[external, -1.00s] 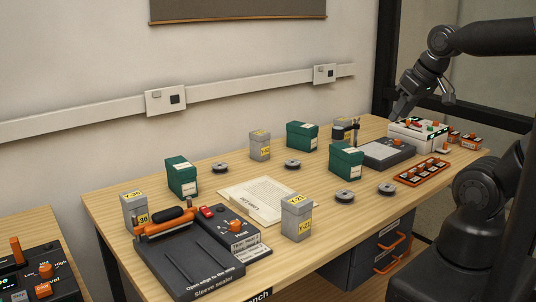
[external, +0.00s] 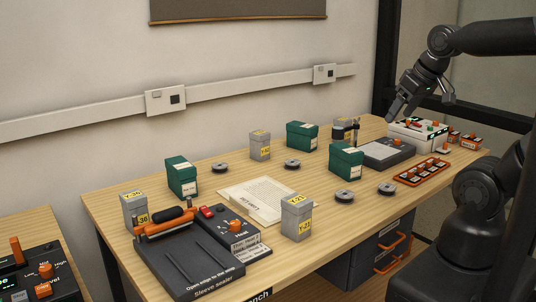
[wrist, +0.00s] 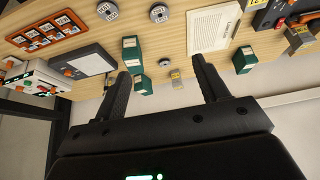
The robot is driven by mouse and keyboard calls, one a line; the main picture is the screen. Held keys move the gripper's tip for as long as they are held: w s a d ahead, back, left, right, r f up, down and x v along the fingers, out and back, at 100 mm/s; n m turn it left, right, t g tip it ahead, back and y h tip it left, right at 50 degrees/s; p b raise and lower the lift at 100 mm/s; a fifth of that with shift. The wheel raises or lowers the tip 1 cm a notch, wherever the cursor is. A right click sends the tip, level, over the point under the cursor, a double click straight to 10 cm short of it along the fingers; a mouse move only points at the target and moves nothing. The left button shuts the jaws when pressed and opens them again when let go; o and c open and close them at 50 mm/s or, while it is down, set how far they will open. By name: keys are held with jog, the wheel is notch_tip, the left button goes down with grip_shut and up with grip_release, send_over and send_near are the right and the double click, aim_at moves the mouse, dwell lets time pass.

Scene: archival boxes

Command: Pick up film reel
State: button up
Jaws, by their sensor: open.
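Several round grey film reels lie flat on the wooden table. One reel (external: 220,167) is at the left by a green box, another (external: 292,164) is near the middle, a third (external: 344,196) is nearer the front, and a further reel (external: 387,189) lies to its right. Two reels also show at the top of the wrist view, one (wrist: 159,13) right of the other (wrist: 108,11). My gripper (external: 392,113) hangs above the far right end of the table, apart from the reels. In the wrist view its two fingers (wrist: 162,88) are spread with nothing between them.
Green boxes (external: 182,176) and grey boxes (external: 297,218) stand among the reels. A paper stack (external: 262,200) lies mid-table. The sleeve sealer (external: 190,262) is front left. A white device (external: 418,135), a dark flat device (external: 386,153) and an orange tray (external: 424,172) are at the right.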

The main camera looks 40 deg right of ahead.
jog(key=shift+o, duration=1)
jog(key=n+g, duration=0.3)
jog(key=g, duration=0.3)
send_over(386, 185)
notch_tip(386, 185, down, 18)
jog(key=f, duration=0.5)
jog(key=shift+a+f, duration=0.2)
jog(key=f, duration=0.2)
jog(key=s+f, duration=0.1)
jog(key=f, duration=0.1)
jog(key=shift+a, duration=0.1)
jog(key=shift+f, duration=0.65)
